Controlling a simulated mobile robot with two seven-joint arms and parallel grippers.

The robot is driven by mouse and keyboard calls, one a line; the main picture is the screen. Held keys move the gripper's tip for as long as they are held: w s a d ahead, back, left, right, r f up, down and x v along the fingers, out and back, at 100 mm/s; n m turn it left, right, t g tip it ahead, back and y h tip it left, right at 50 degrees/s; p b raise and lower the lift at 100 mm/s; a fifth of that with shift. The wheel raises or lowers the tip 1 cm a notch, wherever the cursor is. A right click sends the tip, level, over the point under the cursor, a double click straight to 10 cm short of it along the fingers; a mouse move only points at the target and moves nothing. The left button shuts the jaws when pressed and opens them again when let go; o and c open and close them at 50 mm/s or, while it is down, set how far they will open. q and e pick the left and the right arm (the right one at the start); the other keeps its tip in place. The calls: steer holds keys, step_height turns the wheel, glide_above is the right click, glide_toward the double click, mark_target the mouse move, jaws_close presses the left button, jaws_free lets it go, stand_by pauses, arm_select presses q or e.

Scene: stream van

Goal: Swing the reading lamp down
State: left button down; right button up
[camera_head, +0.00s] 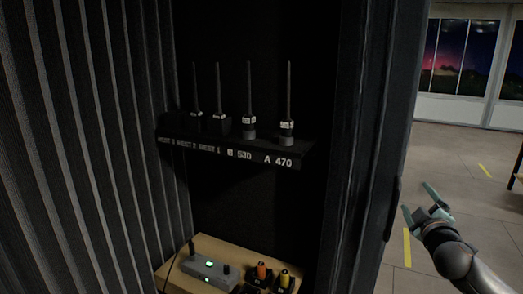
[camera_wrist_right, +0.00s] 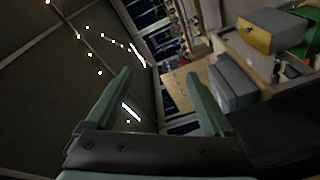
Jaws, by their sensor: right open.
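My right gripper (camera_head: 422,203) is at the right of the head view, outside the dark ribbed curtain, with its greenish fingers apart and nothing between them. It also shows in the right wrist view (camera_wrist_right: 160,82), open and empty. I cannot make out a reading lamp for certain in either view. My left gripper is not in view.
A dark shelf (camera_head: 240,146) holds several upright antenna-like rods. Below, a wooden desk (camera_head: 207,246) carries a grey box (camera_head: 208,270) with green lights and orange- and yellow-topped items. Ribbed dark curtains (camera_head: 90,150) flank the recess. Open floor (camera_head: 450,160) lies at right.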

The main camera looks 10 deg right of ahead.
steer(key=s+a+f+n+g+y, duration=0.1)
steer(key=s+a+f+g+y, duration=0.15)
steer(key=s+f, duration=0.55)
steer(key=s+a+f+n+g+y, duration=0.1)
steer(key=s+a+f+g, duration=0.2)
steer(key=f, duration=0.9)
steer(key=s+a+f+n+g+y, duration=0.1)
steer(key=s+a+f+y, duration=0.1)
steer(key=s+f, duration=0.6)
steer(key=s+a+f+g+y, duration=0.2)
steer(key=s+a+f, duration=0.2)
steer(key=s+f, duration=0.65)
steer(key=s+a+f+m+y, duration=0.15)
steer(key=a+m, duration=0.75)
steer(key=a, duration=1.1)
steer(key=shift+t, duration=0.55)
steer(key=r+p, duration=0.3)
steer(key=d+r+p, duration=0.1)
steer(key=r+p, duration=0.1)
steer(key=shift+s+r+p, duration=0.2)
steer(key=shift+r+p, duration=0.1)
